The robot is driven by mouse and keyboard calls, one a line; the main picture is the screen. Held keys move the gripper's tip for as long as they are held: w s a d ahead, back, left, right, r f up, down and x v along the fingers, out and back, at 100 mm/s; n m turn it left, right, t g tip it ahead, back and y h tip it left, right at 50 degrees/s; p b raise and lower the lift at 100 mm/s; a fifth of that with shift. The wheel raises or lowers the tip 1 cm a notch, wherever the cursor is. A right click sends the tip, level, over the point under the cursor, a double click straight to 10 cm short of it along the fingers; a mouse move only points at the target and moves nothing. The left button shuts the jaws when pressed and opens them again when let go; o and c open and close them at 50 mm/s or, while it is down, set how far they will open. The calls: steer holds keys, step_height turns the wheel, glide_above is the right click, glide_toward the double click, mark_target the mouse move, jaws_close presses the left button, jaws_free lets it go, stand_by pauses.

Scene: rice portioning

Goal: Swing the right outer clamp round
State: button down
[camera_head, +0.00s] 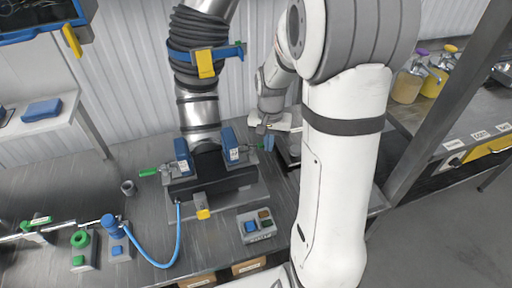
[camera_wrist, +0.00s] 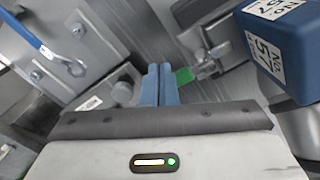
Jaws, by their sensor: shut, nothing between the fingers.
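The right outer clamp (camera_head: 246,149) is a small metal clamp with a green handle tip, on the right side of the dark base under the ribbed duct. In the wrist view its metal body (camera_wrist: 212,60) sits beside a blue block (camera_wrist: 290,45), and its green tip (camera_wrist: 184,76) points toward my fingers. My gripper (camera_head: 268,143) has blue fingers, shut with nothing between them. In the wrist view the fingers (camera_wrist: 157,80) are just left of the green tip; whether they touch it I cannot tell.
A left clamp (camera_head: 148,172) with a green handle sticks out on the other side of the base. The ribbed duct (camera_head: 198,75) stands above it. A button box (camera_head: 257,225) and a blue hose (camera_head: 172,250) are in front. A shelf with jars (camera_head: 408,86) stands at right.

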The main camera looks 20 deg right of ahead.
steer(key=shift+w, duration=0.1)
step_height(320, 180, up, 7)
steer(key=s+p, duration=0.1)
steer(key=p, duration=0.3)
steer(key=shift+p, duration=0.35)
steer(key=shift+s, duration=0.1)
steer(key=shift+r, duration=0.1)
